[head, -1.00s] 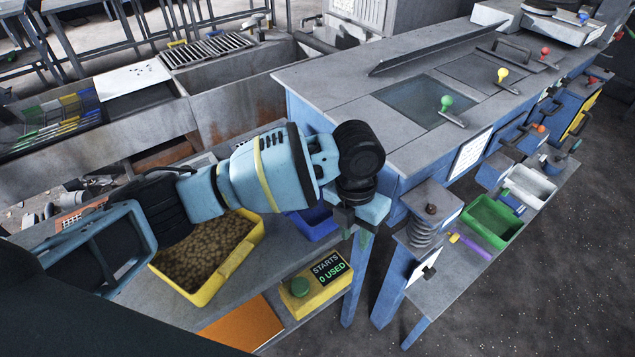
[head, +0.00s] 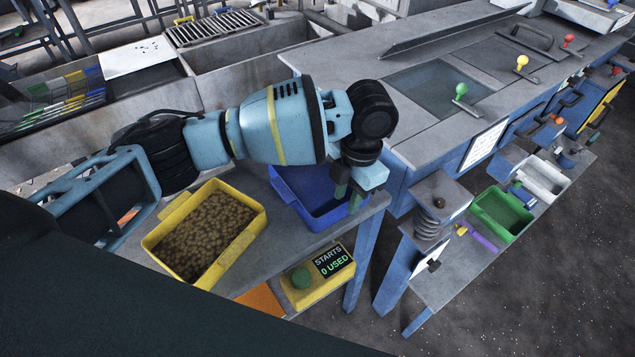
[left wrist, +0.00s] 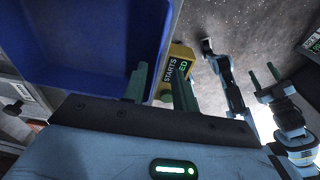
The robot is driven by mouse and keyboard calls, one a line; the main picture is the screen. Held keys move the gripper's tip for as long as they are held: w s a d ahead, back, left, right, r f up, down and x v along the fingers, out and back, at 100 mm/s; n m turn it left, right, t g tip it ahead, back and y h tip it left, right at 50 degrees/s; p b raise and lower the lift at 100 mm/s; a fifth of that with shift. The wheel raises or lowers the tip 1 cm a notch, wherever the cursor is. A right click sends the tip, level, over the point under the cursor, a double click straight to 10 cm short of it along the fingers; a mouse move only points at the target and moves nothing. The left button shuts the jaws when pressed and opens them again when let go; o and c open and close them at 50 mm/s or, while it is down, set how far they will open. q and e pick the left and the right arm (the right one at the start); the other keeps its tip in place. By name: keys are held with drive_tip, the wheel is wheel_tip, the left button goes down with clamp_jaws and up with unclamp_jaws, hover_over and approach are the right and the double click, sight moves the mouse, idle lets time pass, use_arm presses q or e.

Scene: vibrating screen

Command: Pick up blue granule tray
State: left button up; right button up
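The blue tray (head: 296,198) stands on the grey table, right of a yellow tray of brown granules. It looks empty in the part I see. My left gripper (head: 348,194) points down at its right wall. In the left wrist view, the blue tray (left wrist: 75,45) fills the upper left. My right gripper (left wrist: 265,80) shows at the right of the left wrist view, fingers apart and empty.
The yellow tray of granules (head: 162,240) is left of the blue tray. A yellow starts box (head: 318,288) with a green button sits at the front edge, its display reading 0 used. The blue-sided machine (head: 440,130) is behind right. A green tray (head: 482,213) stands farther right.

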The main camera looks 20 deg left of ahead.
sight(342, 218)
use_arm(q)
drive_tip(key=f, duration=0.5)
drive_tip(key=shift+a, duration=0.25)
clamp_jaws()
